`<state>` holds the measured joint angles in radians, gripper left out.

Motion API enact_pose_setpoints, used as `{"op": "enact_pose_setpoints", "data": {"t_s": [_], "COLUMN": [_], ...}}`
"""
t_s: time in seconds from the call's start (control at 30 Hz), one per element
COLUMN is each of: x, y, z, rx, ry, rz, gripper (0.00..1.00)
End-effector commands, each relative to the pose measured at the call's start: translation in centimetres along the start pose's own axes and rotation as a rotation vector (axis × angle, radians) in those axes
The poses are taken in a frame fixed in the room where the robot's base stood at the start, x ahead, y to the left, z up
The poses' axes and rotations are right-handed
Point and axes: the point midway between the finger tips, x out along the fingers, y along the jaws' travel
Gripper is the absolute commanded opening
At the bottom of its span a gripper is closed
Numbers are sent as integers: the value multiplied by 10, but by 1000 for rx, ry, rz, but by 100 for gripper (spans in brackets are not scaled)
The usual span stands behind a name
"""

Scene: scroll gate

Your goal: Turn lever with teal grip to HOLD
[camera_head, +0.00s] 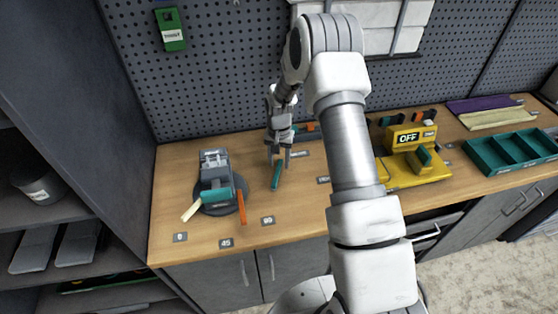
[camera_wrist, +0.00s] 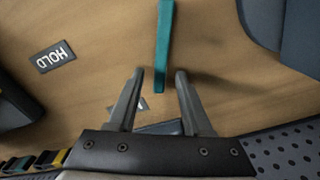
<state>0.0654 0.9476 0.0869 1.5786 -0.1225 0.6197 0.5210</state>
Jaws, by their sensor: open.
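A lever with a teal grip (camera_head: 277,175) stands on the wooden bench below my gripper (camera_head: 278,161). A gap shows on both sides, and nothing is held. A HOLD label (camera_wrist: 53,57) lies upside down on the bench, left of the grip in the wrist view. A label (camera_head: 322,180) beside my arm in the head view is too small to read. The lever's pivot is not clearly visible.
A grey device (camera_head: 214,158) on a round base, with teal, cream and orange arms, stands left. A yellow OFF unit (camera_head: 412,172) stands right of my arm, with a teal tray (camera_head: 502,158) beyond. Pegboard (camera_head: 225,90) closes the back.

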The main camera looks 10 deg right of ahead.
Motion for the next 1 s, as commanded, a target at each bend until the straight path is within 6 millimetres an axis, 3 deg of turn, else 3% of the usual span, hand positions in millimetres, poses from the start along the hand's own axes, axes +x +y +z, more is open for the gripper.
{"op": "enact_pose_setpoints", "data": {"t_s": [0.4,0.47,0.7,1.0], "x": [10,10,10,10], "y": [0,0,0,0], "z": [0,0,0,0], "rx": [0,0,0,0], "ry": [0,0,0,-1], "rz": [0,0,0,0], "gripper": [50,43,0,0]}}
